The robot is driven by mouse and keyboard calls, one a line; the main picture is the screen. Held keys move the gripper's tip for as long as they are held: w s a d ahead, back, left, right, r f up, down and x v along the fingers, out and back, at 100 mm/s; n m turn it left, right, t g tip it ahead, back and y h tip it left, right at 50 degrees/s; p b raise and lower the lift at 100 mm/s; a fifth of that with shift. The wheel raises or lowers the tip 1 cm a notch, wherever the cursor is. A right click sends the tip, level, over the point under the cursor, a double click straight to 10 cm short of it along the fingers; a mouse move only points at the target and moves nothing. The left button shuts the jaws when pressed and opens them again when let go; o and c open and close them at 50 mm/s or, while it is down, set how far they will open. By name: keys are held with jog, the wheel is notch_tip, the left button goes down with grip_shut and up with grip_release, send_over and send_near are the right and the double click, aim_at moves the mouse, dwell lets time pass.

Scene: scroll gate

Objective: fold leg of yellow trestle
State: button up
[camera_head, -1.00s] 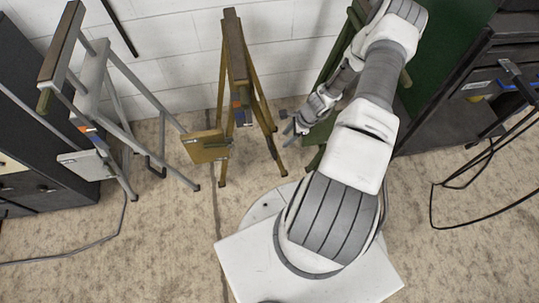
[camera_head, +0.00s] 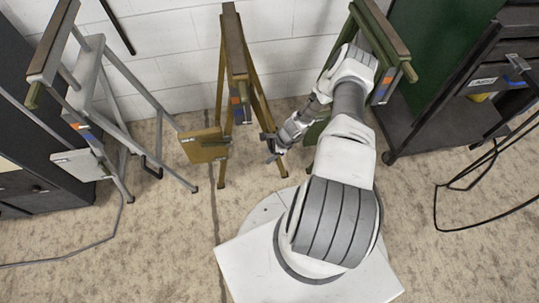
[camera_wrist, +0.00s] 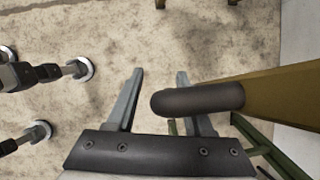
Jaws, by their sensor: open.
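The yellow trestle (camera_head: 228,75) stands upright in the middle of the head view against the white wall, its legs spread. A flat yellow panel (camera_head: 204,146) sticks out low on its left. My gripper (camera_head: 268,148) is beside its right-hand leg, low down. In the wrist view my gripper (camera_wrist: 160,78) is open, fingers apart. A yellow-brown bar (camera_wrist: 285,95) with a dark rounded end (camera_wrist: 198,99), which looks like the trestle's leg, comes in from the right. Its end crosses over the right finger into the gap. I cannot tell if they touch.
A grey trestle (camera_head: 105,80) stands on the left and a green trestle (camera_head: 380,35) on the right, partly behind my arm. A dark shelf cart (camera_head: 430,125) is at the far right, with loose black cables (camera_head: 470,180). The carpet in front is clear.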

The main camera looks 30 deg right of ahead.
grip_shut()
dwell(0.3)
dwell(1.2)
